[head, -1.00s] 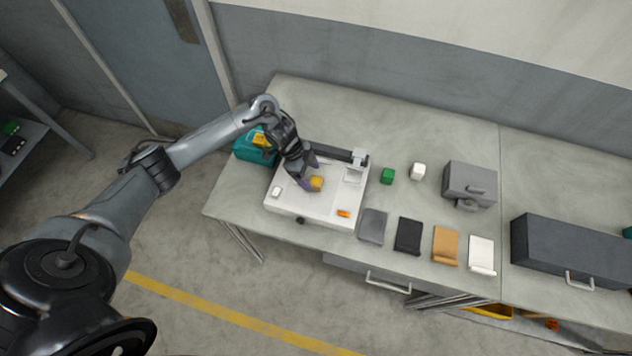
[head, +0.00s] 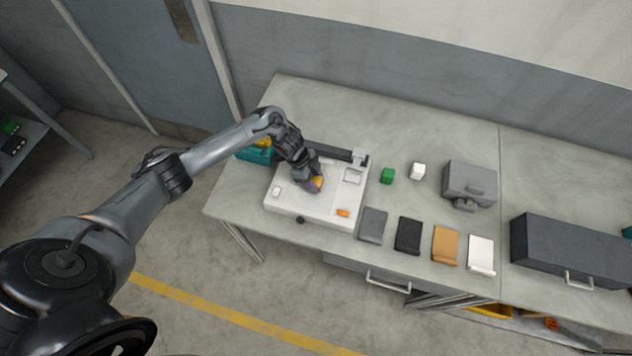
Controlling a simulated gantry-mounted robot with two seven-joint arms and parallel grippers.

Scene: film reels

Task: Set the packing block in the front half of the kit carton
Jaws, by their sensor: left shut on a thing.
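My left gripper (head: 314,184) points down over the white flat machine (head: 335,208) and is shut on a small yellow block (head: 318,182). The fingers cover most of the block. I cannot tell whether it still touches the machine's top. It may be the packing block, but nothing marks it as such. A teal box (head: 252,155) with something yellow in it stands behind my left arm, at the table's left end, and is partly hidden. I cannot make out for sure which thing is the kit carton. My right gripper is not in view.
Grey, black, tan and white flat pieces lie in a row along the front. A grey device (head: 469,183) and a dark long box (head: 568,248) stand farther right. The back of the table is clear.

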